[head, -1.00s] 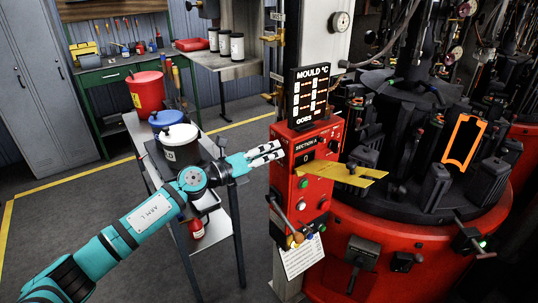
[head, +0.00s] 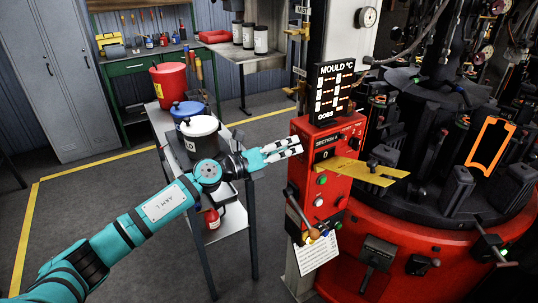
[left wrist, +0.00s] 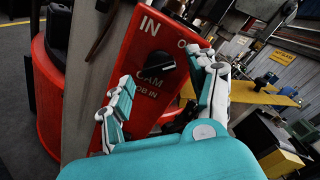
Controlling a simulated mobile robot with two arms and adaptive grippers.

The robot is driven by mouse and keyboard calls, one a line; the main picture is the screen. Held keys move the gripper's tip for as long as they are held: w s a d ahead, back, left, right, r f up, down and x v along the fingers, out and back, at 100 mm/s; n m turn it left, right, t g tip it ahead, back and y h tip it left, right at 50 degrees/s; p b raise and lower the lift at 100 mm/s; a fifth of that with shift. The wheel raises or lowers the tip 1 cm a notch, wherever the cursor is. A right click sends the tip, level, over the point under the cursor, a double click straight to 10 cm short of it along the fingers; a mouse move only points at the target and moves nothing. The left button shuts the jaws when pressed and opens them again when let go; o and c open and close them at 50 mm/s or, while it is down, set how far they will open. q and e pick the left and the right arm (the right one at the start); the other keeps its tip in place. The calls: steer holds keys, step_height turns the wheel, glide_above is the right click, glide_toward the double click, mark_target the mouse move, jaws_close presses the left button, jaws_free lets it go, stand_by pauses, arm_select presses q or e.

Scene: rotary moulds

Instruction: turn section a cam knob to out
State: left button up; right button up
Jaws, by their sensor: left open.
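The red section A control box (head: 318,172) stands at centre in the head view, with a black number display on top. My left gripper (head: 298,146) is at the box's upper left, its striped fingers pointing at it. In the left wrist view the black cam knob (left wrist: 154,64) sits on the red panel, under a white "IN" at upper left and a partly hidden "O..." at upper right. The open left gripper (left wrist: 165,72) has one finger on each side of the knob in the picture; I cannot tell whether they touch it. The right gripper is not in view.
A yellow plate (head: 372,172) juts from the box to the right. Levers with coloured balls (head: 312,233) are below. The round red machine (head: 420,245) with black moulds fills the right. A cart (head: 232,219) with pots stands behind my left arm.

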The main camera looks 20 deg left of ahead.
arm_select(q)
steer(key=v, duration=1.1)
steer(key=shift+a, duration=0.1)
steer(key=shift+f, duration=0.1)
